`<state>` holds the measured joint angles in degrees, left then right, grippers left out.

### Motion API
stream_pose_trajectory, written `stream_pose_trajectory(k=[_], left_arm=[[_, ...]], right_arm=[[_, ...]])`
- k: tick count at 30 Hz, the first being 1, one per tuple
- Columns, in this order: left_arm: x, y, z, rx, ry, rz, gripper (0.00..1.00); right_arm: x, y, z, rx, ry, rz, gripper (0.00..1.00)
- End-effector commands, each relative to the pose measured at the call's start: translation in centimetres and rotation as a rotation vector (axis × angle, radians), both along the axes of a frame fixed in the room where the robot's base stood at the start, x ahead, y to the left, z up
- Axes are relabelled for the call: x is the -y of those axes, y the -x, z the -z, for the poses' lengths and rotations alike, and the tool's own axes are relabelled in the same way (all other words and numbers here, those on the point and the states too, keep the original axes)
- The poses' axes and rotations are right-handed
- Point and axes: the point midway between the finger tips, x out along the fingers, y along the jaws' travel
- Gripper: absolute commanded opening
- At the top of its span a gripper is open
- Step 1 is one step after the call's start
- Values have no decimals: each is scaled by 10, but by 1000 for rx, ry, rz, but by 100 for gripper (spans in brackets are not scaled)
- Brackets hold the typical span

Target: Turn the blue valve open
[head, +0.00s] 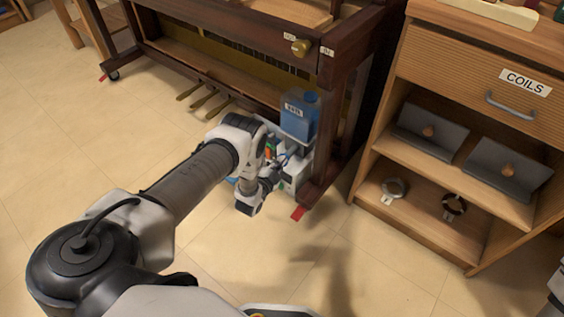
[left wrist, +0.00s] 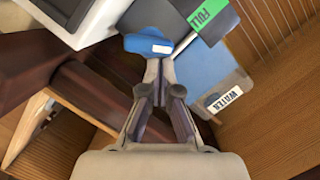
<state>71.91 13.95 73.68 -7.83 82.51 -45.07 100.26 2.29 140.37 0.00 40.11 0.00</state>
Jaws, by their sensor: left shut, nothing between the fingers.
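The blue valve handle (left wrist: 147,44) shows in the left wrist view as a flat blue lever with a small white label, at the upper middle. My left gripper (left wrist: 160,70) is shut and empty, with its fingertips right at the handle's lower edge. I cannot tell whether they touch it. In the head view my left arm reaches down to the piano's corner; its wrist and the white unit there hide the valve.
A blue water container (head: 298,118) stands by the piano leg (head: 327,160); its WATER label (left wrist: 225,98) shows in the left wrist view. A green FULL label (left wrist: 207,14) is close to the valve. A wooden shelf (head: 430,215) stands right. Floor in front is clear.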

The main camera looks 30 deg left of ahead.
Motion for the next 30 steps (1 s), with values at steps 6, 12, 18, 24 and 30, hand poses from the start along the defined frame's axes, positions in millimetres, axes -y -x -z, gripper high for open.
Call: stream_pose_trajectory(k=[6,12,18,24,30], left_arm=[[-7,-1,-3,-16,203,-2,0],[-13,-1,-3,-31,391,-1,0],[-18,-1,-2,-46,571,-1,0],[-23,-2,-1,-48,608,0,0],[-25,-2,0,-47,606,-1,0]], right_arm=[[0,0,-4,0,0,0,40],[0,0,-4,0,0,0,40],[0,0,-2,0,0,0,40],[0,0,-1,0,0,0,40],[0,0,0,0,0,0,40]])
